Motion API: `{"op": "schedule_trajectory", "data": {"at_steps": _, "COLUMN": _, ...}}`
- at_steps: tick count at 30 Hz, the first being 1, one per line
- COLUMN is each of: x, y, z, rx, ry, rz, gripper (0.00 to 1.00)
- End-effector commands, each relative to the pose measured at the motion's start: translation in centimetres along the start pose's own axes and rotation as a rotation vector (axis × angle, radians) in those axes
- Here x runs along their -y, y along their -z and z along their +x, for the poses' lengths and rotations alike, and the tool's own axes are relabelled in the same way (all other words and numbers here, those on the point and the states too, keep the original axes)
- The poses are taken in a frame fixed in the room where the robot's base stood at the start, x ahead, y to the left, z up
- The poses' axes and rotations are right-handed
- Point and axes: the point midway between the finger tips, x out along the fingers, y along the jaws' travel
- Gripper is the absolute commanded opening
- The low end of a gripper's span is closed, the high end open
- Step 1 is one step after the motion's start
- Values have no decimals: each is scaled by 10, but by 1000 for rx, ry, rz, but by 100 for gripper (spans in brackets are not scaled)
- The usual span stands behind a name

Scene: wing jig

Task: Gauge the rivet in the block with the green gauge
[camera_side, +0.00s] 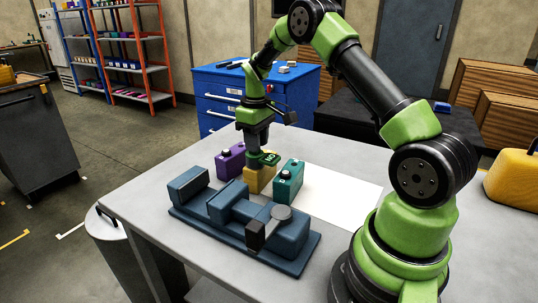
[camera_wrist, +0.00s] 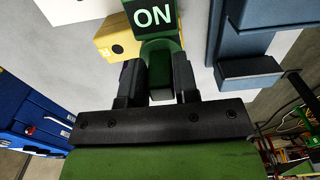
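My gripper (camera_side: 263,152) points down over the yellow block (camera_side: 258,180). In the wrist view its two dark fingers (camera_wrist: 165,82) stand on either side of a green gauge (camera_wrist: 161,46) and look shut on it. The gauge carries a dark plate reading "ON" and also shows under my gripper in the side view (camera_side: 269,158). The yellow block also shows in the wrist view (camera_wrist: 112,41), partly behind the gauge, with a small dark round spot on its face. No rivet can be made out clearly. I cannot tell whether gauge and block touch.
A purple block (camera_side: 231,162) stands left of the yellow block and a teal block (camera_side: 289,182) right of it. A blue jig (camera_side: 245,225) lies in front, close by. A white sheet (camera_side: 340,197) lies clear at right on the grey table (camera_side: 180,250).

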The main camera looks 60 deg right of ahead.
Motion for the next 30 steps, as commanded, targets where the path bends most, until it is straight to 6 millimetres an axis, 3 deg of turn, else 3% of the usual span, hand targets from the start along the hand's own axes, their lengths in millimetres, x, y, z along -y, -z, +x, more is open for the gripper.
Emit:
{"op": "schedule_trajectory", "data": {"at_steps": 1, "x": 0, "y": 0, "z": 0, "rx": 1, "ry": 0, "rz": 0, "gripper": 40}}
{"op": "schedule_trajectory", "data": {"at_steps": 3, "x": 0, "y": 0, "z": 0, "rx": 1, "ry": 1, "rz": 0, "gripper": 54}}
{"op": "schedule_trajectory", "data": {"at_steps": 14, "x": 0, "y": 0, "z": -7, "rx": 0, "ry": 0, "rz": 1, "gripper": 54}}
{"op": "schedule_trajectory", "data": {"at_steps": 24, "x": 0, "y": 1, "z": -71, "rx": -4, "ry": -3, "rz": 0, "gripper": 54}}
{"op": "schedule_trajectory", "data": {"at_steps": 30, "x": 0, "y": 0, "z": -95, "rx": -2, "ry": -1, "rz": 0, "gripper": 54}}
